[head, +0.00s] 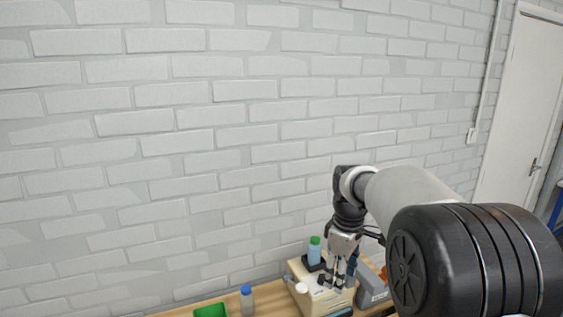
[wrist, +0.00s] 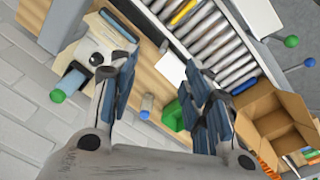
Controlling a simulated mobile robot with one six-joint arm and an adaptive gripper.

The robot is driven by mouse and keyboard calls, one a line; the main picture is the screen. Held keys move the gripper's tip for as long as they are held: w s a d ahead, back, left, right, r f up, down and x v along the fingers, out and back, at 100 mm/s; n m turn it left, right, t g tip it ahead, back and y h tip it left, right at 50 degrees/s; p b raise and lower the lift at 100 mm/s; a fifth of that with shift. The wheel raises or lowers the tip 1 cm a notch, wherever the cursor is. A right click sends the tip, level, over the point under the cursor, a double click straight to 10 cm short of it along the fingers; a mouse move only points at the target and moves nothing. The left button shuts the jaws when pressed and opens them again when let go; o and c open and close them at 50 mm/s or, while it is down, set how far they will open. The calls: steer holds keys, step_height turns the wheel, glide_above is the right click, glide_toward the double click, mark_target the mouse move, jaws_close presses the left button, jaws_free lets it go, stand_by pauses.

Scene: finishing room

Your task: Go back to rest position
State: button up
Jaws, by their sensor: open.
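In the head view my gripper (head: 338,280) hangs pointing down at the far end of my arm, over or just in front of a beige block (head: 303,272) on the wooden bench. In the wrist view my gripper (wrist: 165,82) has its blue-padded fingers spread wide apart with nothing between them. The beige block (wrist: 97,48), with dark holes in its top, lies beside the left finger. I cannot tell whether the gripper touches it.
A green-capped bottle (head: 315,251) stands by the block, with a grey bin (head: 371,288) to the right. A blue-capped bottle (head: 247,299) and green tray (head: 211,311) are left. The wrist view shows an open cardboard box (wrist: 268,104). A brick wall (head: 200,130) rises behind.

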steer(key=s+r+m+t+b, duration=0.1)
steer(key=s+r+m, duration=0.2)
steer(key=s, duration=0.5)
steer(key=s+r+m+t+b, duration=0.1)
steer(key=s+r+m+b, duration=0.15)
steer(key=s, duration=0.65)
steer(key=s+f+m, duration=0.2)
steer(key=s+f, duration=0.1)
steer(key=s, duration=0.5)
steer(key=s+f+m+t+b, duration=0.1)
steer(key=s+f+m, duration=0.2)
steer(key=s, duration=0.4)
steer(key=shift+s+t, duration=0.3)
steer(key=shift+s, duration=0.05)
